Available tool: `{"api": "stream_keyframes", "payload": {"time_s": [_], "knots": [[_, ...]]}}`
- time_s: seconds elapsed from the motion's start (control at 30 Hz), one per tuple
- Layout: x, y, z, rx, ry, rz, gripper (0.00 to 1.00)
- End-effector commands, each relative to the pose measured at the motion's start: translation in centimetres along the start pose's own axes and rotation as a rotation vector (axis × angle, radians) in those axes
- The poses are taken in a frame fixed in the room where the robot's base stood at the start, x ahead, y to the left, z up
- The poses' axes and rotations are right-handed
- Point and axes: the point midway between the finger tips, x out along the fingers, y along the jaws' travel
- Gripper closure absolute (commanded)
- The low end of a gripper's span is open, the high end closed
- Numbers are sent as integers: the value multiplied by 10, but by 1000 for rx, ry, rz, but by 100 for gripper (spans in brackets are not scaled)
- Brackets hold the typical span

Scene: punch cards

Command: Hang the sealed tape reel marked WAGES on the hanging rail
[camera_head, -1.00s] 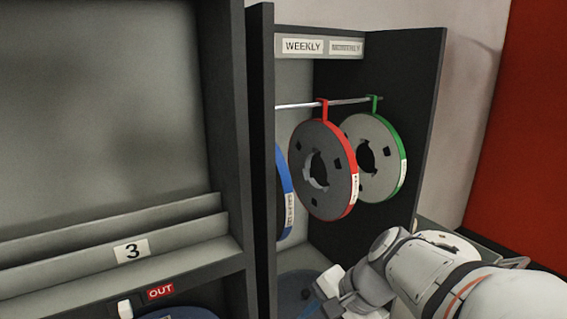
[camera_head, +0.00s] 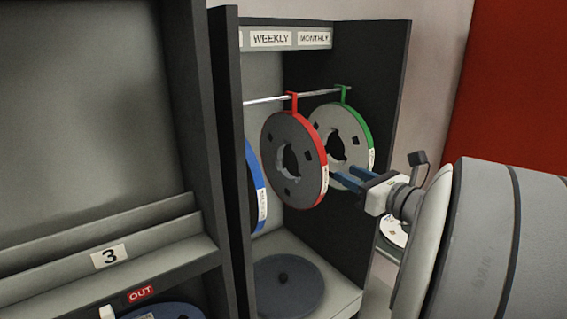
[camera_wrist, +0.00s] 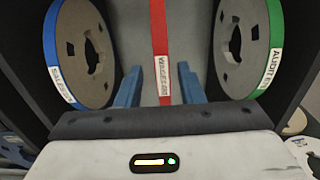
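The red-rimmed reel (camera_head: 294,160) with a grey face hangs by its red hook on the hanging rail (camera_head: 268,100), between a blue reel and a green reel. In the wrist view its red edge (camera_wrist: 159,40) is upright, with a label that seems to read WAGES. My gripper (camera_head: 345,175) is open, its blue fingers pointing into the cabinet. In the wrist view my gripper (camera_wrist: 157,85) has one finger on each side of the red edge, with gaps showing; no contact is visible.
The blue reel (camera_head: 258,185) hangs left, labelled SALES; the green reel (camera_head: 362,120) hangs right, labelled AUDIT. WEEKLY (camera_head: 271,38) and MONTHLY (camera_head: 314,38) signs sit above the rail. A dark disc (camera_head: 288,285) lies on the cabinet floor. Dark side panels bound the bay.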

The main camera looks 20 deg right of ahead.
Motion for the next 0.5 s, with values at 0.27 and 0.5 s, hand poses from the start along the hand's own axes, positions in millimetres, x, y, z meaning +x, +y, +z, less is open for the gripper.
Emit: {"api": "stream_keyframes", "payload": {"time_s": [0.27, 0.5], "knots": [[35, 1, -1, -1, 2, 4, 65], [63, 1, -2, -1, 2, 3, 65]]}}
